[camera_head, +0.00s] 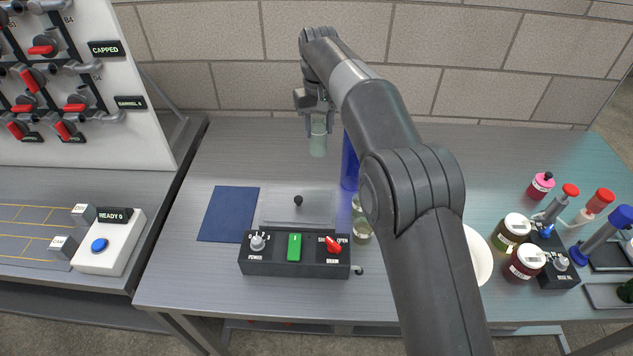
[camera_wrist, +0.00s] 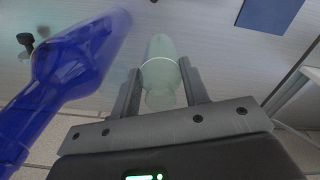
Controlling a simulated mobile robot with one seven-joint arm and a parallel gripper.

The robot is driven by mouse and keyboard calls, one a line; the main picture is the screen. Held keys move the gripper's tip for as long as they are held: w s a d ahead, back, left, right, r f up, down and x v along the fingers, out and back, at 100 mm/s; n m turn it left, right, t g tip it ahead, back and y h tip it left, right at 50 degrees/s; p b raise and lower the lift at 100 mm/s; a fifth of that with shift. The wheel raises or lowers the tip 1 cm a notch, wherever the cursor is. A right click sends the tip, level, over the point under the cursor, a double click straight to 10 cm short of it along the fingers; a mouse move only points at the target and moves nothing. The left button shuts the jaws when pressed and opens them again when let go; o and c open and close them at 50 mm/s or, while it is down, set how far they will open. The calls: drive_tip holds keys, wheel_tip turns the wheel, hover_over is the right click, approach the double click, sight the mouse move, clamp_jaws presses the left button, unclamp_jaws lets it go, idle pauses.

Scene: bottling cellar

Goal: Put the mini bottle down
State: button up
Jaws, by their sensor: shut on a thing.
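The mini bottle (camera_head: 318,143) is small, pale green and translucent. It hangs below my gripper (camera_head: 319,118) at the back of the grey table (camera_head: 250,150), looking about upright. In the wrist view, the mini bottle (camera_wrist: 160,72) sits between the two dark fingers of my gripper (camera_wrist: 161,92), which are shut on it. I cannot tell whether its base touches the table. A tall blue bottle (camera_head: 348,165) stands to its right, partly hidden by my arm. This blue bottle (camera_wrist: 75,75) shows large at the left of the wrist view.
A dark blue mat (camera_head: 229,214) lies at the table's left. A clear-lidded unit with a black knob (camera_head: 298,201) and a control box (camera_head: 270,268) stand at front centre. A clear glass bottle (camera_head: 361,232) stands beside them. Jars (camera_head: 511,232) crowd the right. The back left is bare.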

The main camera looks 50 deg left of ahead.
sight(316, 146)
drive_tip(key=f, duration=0.7)
drive_tip(key=shift+a+f, duration=0.1)
drive_tip(key=shift+a, duration=0.25)
drive_tip(key=shift+f, duration=2.3)
drive_tip(key=o, duration=1.1)
drive_tip(key=shift+f, duration=0.15)
drive_tip(key=shift+c, duration=0.2)
wheel_tip(316, 146, up, 12)
drive_tip(key=shift+r, duration=0.2)
